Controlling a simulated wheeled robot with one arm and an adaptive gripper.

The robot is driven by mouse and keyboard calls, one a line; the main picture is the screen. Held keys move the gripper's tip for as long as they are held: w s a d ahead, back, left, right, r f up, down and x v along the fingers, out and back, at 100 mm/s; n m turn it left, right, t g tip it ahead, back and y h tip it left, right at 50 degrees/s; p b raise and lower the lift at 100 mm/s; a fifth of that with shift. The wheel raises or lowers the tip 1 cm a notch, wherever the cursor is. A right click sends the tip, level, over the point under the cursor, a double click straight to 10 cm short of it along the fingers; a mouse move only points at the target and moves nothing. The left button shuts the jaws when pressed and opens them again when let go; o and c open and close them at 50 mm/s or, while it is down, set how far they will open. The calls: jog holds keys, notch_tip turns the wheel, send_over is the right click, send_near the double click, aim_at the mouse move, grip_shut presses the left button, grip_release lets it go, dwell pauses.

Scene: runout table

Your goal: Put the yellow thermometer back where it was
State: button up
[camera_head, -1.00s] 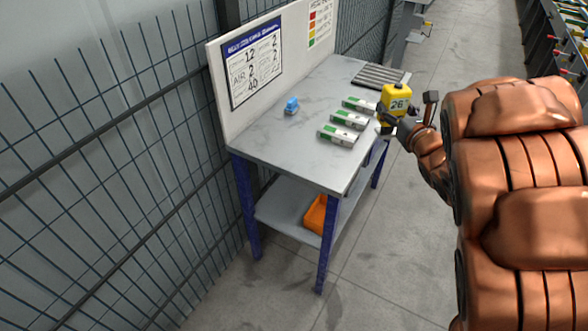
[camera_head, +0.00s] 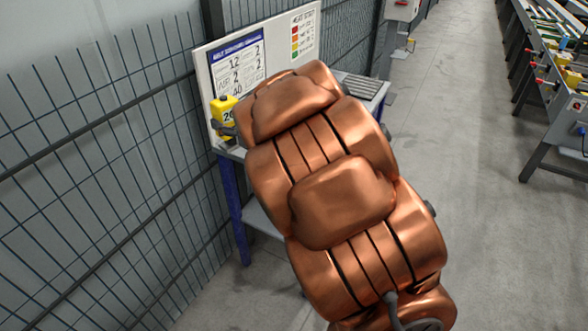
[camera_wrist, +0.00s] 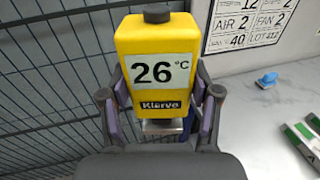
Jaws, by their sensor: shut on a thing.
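The yellow thermometer (camera_wrist: 155,95) is upright in my gripper (camera_wrist: 160,105) in the wrist view, with a finger on each side of it. Its display reads 26 °C and it has a dark knob on top. In the head view the thermometer (camera_head: 224,116) shows at the left end of the table, in front of the board.
The table top (camera_wrist: 265,120) carries a blue object (camera_wrist: 267,80) and green-and-white boxes (camera_wrist: 303,140) to the right in the wrist view. The white board (camera_head: 283,53) stands at the table's back. Wire fence (camera_head: 110,180) runs along the left. The aisle floor is clear.

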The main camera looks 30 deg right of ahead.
jog(key=s+d+f+m+h+b, duration=0.1)
jog(key=s+d+f+b, duration=0.5)
jog(key=d+b, duration=0.35)
jog(key=s+d+f+h+b, duration=0.1)
jog(key=s+d+f+b, duration=0.4)
jog(key=d+f+b, duration=0.4)
jog(key=shift+m, duration=0.3)
jog(key=shift+w+d+f+p, duration=0.4)
jog(key=shift+w+d, duration=0.8)
jog(key=shift+w, duration=1)
jog(key=shift+w+d+f+p, duration=0.2)
jog(key=shift+w+d+f, duration=0.3)
jog(key=shift+w+d, duration=1.2)
jog(key=shift+w+d+f+p, duration=0.4)
jog(key=shift+w+d, duration=0.35)
jog(key=shift+w, duration=1.9)
jog(key=shift+f+b, duration=0.2)
jog(key=shift+b, duration=0.25)
jog(key=o, duration=1)
jog(key=shift+o, duration=0.2)
